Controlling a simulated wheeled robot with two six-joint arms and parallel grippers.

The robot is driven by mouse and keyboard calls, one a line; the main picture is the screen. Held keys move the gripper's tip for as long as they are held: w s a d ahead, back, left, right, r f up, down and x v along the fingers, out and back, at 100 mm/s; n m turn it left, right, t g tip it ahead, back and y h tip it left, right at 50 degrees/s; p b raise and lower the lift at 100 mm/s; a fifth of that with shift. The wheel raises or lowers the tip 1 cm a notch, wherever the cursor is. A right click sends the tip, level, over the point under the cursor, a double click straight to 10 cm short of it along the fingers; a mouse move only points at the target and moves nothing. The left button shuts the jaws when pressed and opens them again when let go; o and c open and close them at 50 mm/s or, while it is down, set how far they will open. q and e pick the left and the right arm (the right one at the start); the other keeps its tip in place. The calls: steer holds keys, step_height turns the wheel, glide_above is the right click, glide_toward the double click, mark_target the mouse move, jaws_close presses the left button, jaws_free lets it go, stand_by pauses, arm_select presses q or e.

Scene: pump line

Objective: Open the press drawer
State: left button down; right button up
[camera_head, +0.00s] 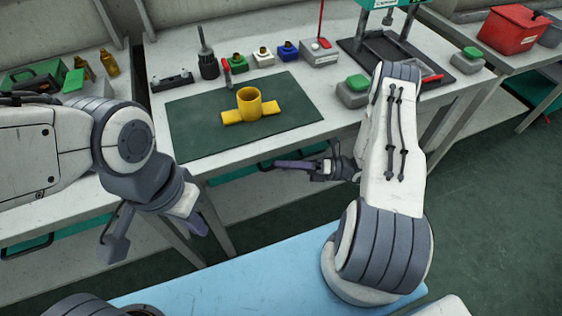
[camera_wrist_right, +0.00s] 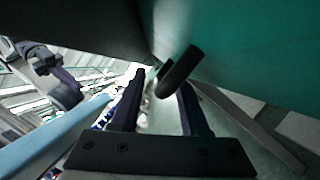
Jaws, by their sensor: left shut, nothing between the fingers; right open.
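The teal drawer front (camera_wrist_right: 250,60) fills the upper right of the right wrist view. Its dark bar handle (camera_wrist_right: 183,70) reaches in between the fingertips of my right gripper (camera_wrist_right: 160,92). The fingers are apart and not closed on the handle. In the head view my right gripper (camera_head: 284,166) is just below the bench's front edge, and the dark handle (camera_head: 263,165) shows just left of its tips. Most of the drawer front is hidden under the bench top there. My left gripper (camera_head: 196,222) is shut and empty, pointing down in front of the bench.
The press (camera_head: 393,18) stands at the back right of the bench. A yellow pump body (camera_head: 250,104) sits on the dark green mat (camera_head: 195,135). A green-topped button box (camera_head: 355,88) is near the front edge. A light blue surface (camera_head: 270,265) lies below my arms.

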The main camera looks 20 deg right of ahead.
steer(key=shift+w+a+r, duration=0.1)
steer(key=shift+a, duration=0.25)
jaws_close()
steer(key=shift+d, duration=0.1)
stand_by(1.1)
